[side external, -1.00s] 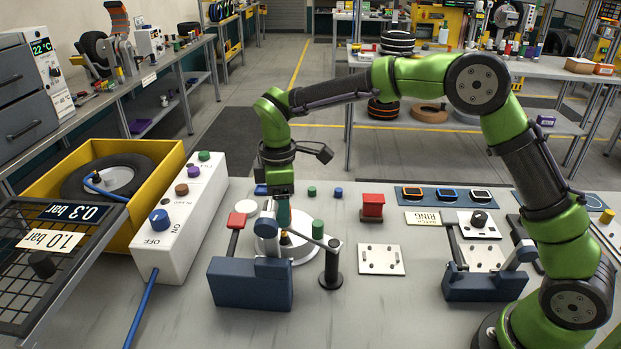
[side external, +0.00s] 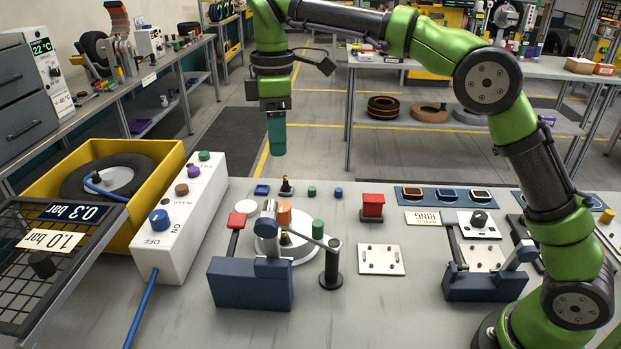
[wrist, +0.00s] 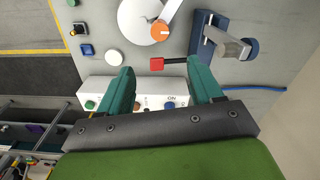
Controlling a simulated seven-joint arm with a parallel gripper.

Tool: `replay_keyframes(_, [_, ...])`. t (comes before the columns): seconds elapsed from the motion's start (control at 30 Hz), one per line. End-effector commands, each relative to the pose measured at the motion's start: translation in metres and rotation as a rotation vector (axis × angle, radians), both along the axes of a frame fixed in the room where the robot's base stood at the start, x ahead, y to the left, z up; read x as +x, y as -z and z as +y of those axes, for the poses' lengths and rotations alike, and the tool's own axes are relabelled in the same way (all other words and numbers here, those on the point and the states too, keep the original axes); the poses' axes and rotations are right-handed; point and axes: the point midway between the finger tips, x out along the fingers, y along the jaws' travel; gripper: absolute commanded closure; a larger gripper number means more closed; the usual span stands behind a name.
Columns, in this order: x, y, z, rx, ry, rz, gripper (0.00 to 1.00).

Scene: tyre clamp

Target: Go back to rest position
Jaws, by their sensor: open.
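My gripper (side external: 277,134) is raised well above the workbench (side external: 380,290), over its far side in the side view, fingers pointing down. In the wrist view my gripper (wrist: 163,88) shows two green fingers spread wide apart with nothing between them. Below it is the left clamp (side external: 252,283), with a dark blue base, a red-tipped lever (side external: 237,221) and a round white disc (side external: 300,247). An orange piece (side external: 284,213) and a green piece (side external: 318,229) sit at this clamp. The orange piece also shows in the wrist view (wrist: 160,31).
A white control box (side external: 178,222) with several knobs and a yellow tray (side external: 85,150) holding a tyre stand at the left. A second clamp (side external: 485,286) stands at the right. A red block (side external: 372,206) and several small pieces line the back. The air around my gripper is clear.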

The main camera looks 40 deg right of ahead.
Motion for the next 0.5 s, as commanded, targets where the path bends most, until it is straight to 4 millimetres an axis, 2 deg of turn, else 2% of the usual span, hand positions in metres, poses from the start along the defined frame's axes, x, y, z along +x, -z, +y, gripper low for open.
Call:
replay_keyframes(0.33, [0.004,0.001,-0.001,-0.003,0.052,-0.022,0.35])
replay_keyframes(0.43, [0.006,0.02,0.001,-0.005,0.13,-0.024,0.35])
replay_keyframes(0.5, [-0.001,0.027,-0.001,0.002,0.205,-0.038,0.35])
